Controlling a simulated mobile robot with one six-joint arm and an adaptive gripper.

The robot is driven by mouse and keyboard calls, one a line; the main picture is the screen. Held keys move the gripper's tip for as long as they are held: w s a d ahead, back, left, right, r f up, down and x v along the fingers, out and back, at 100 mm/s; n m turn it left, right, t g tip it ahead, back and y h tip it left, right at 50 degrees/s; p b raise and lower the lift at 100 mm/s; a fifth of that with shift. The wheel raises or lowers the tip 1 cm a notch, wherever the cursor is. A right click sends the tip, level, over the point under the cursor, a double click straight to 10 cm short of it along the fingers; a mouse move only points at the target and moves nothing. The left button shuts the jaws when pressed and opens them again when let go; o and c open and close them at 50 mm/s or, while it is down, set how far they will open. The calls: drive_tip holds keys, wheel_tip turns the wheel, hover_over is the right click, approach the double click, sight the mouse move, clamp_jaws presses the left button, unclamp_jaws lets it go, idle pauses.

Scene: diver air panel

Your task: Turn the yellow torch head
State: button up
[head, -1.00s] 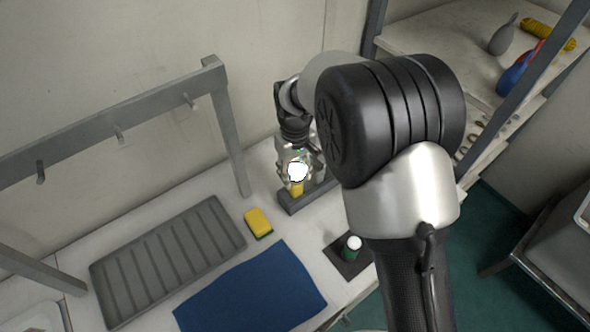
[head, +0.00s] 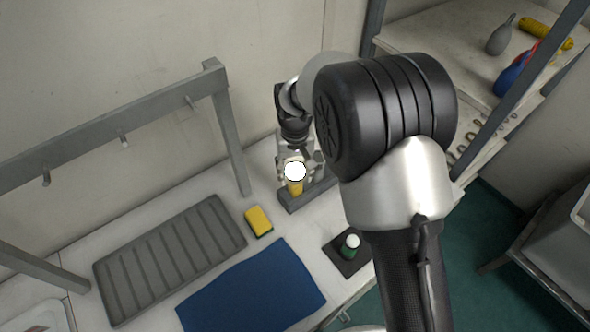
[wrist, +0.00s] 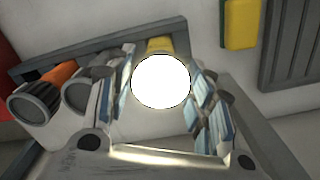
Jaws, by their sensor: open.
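The yellow torch (head: 295,188) stands in a grey rack (head: 291,209) on the bench. Its head shows as a glaring white disc, so its lens detail is washed out. In the wrist view the yellow body (wrist: 160,45) shows just behind the lit head (wrist: 161,82). My gripper (wrist: 158,100) is open, with one finger on each side of the lit head. Gaps show between both fingers and the head in that view. In the head view my gripper (head: 297,160) is over the torch, partly hidden by glare.
An orange torch (wrist: 57,78) and a grey torch (wrist: 82,92) sit beside it in the rack. A yellow sponge (head: 258,221), grey ribbed mat (head: 170,262) and blue cloth (head: 252,290) lie left and in front. A grey hook rail (head: 110,117) stands behind.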

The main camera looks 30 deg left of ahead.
sight(295, 169)
wheel_tip(295, 169, up, 12)
idle(0.6)
idle(1.0)
